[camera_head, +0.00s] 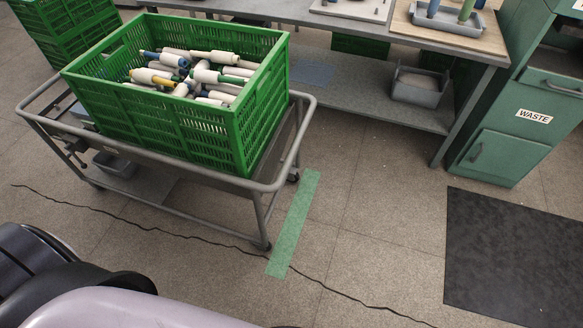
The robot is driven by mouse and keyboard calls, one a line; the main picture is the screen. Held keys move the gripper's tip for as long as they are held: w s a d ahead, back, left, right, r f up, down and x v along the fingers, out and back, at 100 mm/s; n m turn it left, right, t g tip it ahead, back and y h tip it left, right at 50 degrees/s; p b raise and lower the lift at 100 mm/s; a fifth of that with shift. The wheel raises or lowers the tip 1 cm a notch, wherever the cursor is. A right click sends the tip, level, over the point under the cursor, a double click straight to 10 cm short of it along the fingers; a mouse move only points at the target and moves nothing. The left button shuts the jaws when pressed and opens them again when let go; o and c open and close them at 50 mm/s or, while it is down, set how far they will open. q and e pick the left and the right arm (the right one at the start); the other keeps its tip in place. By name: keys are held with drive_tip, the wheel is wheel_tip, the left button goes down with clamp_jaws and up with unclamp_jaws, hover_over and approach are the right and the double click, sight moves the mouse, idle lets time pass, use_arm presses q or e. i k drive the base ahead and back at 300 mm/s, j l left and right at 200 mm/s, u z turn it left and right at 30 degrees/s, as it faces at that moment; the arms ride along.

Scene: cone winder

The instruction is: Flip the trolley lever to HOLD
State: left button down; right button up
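The grey tube-framed trolley (264,187) stands at the left of the head view. A green slatted crate (215,130) sits on it. A small dark fitting with arms (72,150) is on the trolley's near left side, below the top rail. It may be the lever, but it is too small to tell, and no HOLD marking is readable. Neither of my grippers shows in this view. Part of my own body fills the bottom left corner.
The crate holds several yarn cones and tubes. A grey workbench (330,28) stands behind, with a grey bin (418,88) on its lower shelf. A green WASTE cabinet (498,158) stands right.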

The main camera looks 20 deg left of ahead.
sight(68, 147)
drive_tip(key=u, duration=2.3)
drive_tip(key=i+j, duration=0.3)
drive_tip(key=j, duration=0.15)
drive_tip(key=i+j, duration=0.3)
drive_tip(key=j, duration=0.15)
drive_tip(key=i+j, duration=0.3)
drive_tip(key=j, duration=0.2)
drive_tip(key=i+j, duration=0.3)
drive_tip(key=j, duration=0.15)
drive_tip(key=i+j, duration=0.3)
drive_tip(key=j, duration=0.15)
drive_tip(key=i+j, duration=0.35)
drive_tip(key=j, duration=0.1)
